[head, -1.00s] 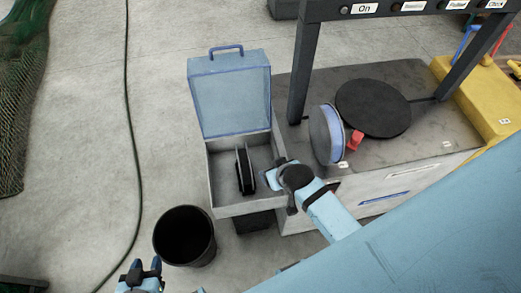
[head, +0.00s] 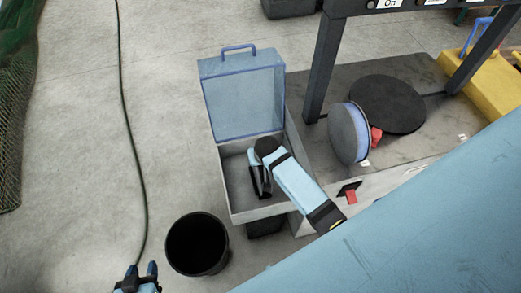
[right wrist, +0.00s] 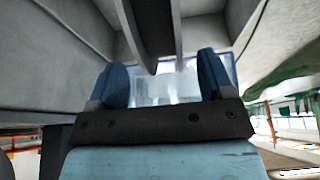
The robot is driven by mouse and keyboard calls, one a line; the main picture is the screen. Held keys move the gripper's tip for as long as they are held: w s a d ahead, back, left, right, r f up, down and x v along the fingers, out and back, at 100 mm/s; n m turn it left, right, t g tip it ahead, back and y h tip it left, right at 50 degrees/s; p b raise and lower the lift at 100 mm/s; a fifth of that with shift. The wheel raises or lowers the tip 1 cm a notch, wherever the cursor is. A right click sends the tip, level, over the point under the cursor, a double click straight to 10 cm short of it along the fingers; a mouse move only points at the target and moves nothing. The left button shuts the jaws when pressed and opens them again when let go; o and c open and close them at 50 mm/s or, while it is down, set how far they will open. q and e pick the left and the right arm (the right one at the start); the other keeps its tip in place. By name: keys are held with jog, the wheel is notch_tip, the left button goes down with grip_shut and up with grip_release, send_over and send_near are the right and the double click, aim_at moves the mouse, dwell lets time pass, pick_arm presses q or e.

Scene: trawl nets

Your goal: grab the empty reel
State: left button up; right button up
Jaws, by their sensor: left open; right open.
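The empty reel (head: 262,182) is black and stands on edge inside the open grey box (head: 272,208). My right arm hides most of it in the head view. In the right wrist view its two dark flanges (right wrist: 137,35) come down from the top, roughly between my fingers in the picture. My right gripper (right wrist: 162,78) has its two blue fingers apart, in the box at the reel. I see no finger pressing on the reel, and its depth between them is unclear. My left gripper (head: 142,272) is open and empty at the lower left, over the floor.
The box's blue clear lid (head: 243,103) stands open at the back. A black bin (head: 197,245) stands on the floor in front of the box. On the bench at right are a reel with blue line (head: 349,133) and a black disc (head: 388,104).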

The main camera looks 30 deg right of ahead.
aim_at(260, 170)
jog(key=x, duration=0.4)
jog(key=shift+a+f, duration=0.1)
jog(key=shift+f, duration=0.2)
jog(key=shift+c, duration=0.4)
grip_shut()
